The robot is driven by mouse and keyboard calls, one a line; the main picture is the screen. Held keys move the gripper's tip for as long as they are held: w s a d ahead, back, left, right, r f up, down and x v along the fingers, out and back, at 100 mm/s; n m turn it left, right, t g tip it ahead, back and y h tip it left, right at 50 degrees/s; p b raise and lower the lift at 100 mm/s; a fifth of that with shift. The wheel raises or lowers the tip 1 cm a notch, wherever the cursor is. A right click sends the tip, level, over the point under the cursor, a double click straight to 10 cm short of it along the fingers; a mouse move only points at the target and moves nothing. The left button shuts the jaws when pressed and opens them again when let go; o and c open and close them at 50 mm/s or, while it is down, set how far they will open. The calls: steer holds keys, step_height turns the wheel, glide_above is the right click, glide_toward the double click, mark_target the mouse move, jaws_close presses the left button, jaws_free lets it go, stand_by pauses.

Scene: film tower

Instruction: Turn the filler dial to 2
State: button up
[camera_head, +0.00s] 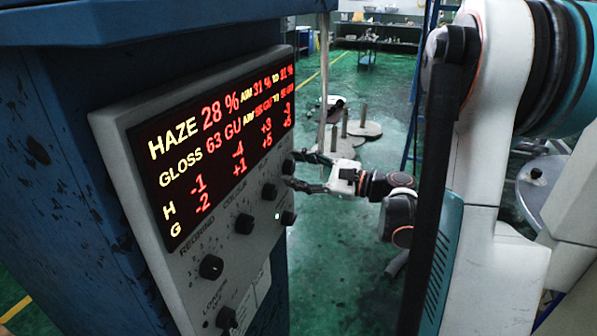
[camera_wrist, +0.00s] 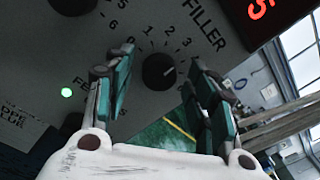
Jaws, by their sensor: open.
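The filler dial (camera_wrist: 158,71) is a round black knob on the grey panel, under the word FILLER, with printed numbers around it. A small pale pointer mark shows on its face, toward the right; I cannot tell exactly which number it meets. My gripper (camera_wrist: 156,78) is open, with one teal-padded finger on each side of the dial in the picture. Gaps show between the knob and both fingers, and it is not gripped. In the head view my gripper (camera_head: 292,171) is at the panel's far right edge, beside the far dials, where its fingers partly hide them.
The panel's display (camera_head: 215,135) shows haze 28 % and gloss 63 GU in red. Other black dials, such as the regrind dial (camera_head: 210,267) and colour dial (camera_head: 243,224), stick out nearby. A green lamp (camera_wrist: 67,92) is lit left of my fingers.

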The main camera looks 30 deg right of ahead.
steer(key=shift+w+a, duration=0.1)
steer(key=c, duration=1.1)
steer(key=shift+o, duration=0.2)
steer(key=shift+n, duration=0.4)
steer(key=shift+f+n+b, duration=0.1)
steer(key=shift+n+b, duration=0.6)
steer(key=shift+n, duration=1.8)
steer(key=o, duration=1.1)
steer(key=shift+c, duration=0.2)
